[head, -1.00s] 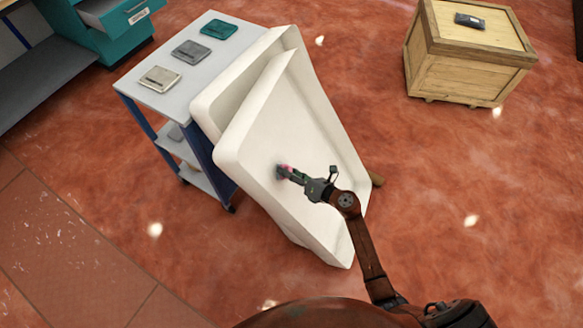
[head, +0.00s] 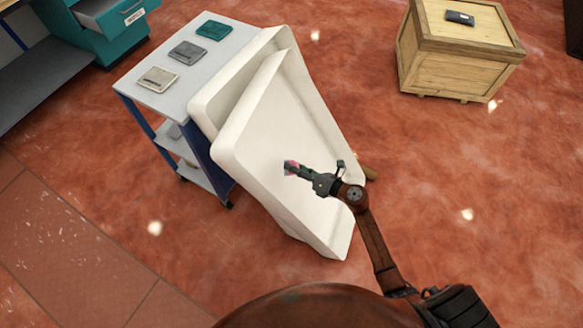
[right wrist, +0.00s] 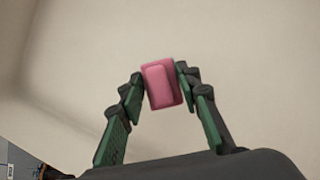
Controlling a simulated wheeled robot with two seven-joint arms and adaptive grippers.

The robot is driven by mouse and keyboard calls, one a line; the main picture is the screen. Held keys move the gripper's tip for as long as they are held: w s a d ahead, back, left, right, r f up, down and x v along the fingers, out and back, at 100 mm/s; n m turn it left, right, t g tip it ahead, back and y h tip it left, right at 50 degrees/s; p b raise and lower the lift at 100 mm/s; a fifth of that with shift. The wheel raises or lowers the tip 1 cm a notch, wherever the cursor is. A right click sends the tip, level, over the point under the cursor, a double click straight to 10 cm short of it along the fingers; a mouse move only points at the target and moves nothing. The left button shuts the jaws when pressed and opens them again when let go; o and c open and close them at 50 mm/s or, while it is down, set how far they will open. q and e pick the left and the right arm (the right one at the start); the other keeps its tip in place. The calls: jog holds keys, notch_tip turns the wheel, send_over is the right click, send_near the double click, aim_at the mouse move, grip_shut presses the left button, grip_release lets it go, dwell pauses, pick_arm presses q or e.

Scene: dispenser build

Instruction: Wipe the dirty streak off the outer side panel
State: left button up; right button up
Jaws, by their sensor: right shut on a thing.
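The large white dispenser body (head: 262,150) leans at an angle in the middle of the head view, with its pale side panel facing my right arm. My right gripper (head: 292,168) is shut on a small pink sponge (right wrist: 162,84), held between both green fingers in the right wrist view. The sponge is in front of the panel; I cannot tell whether it touches it. The panel also fills most of the right wrist view (right wrist: 240,50). I see no clear dirty streak on it; the gripper and sponge hide part of the surface. My left gripper is not in view.
A grey-topped cart (head: 215,55) with several small flat boxes stands behind the body at left. A wooden crate (head: 455,72) with a dark device (head: 460,17) on top stands at upper right. A teal drawer cabinet (head: 125,45) is at upper left. Red floor lies open at right.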

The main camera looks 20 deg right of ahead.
jog(key=shift+d, duration=0.1)
jog(key=shift+s+d+r+p, duration=0.65)
jog(key=shift+s+d+r, duration=0.15)
jog(key=shift+s+d, duration=0.1)
jog(key=shift+r, duration=0.1)
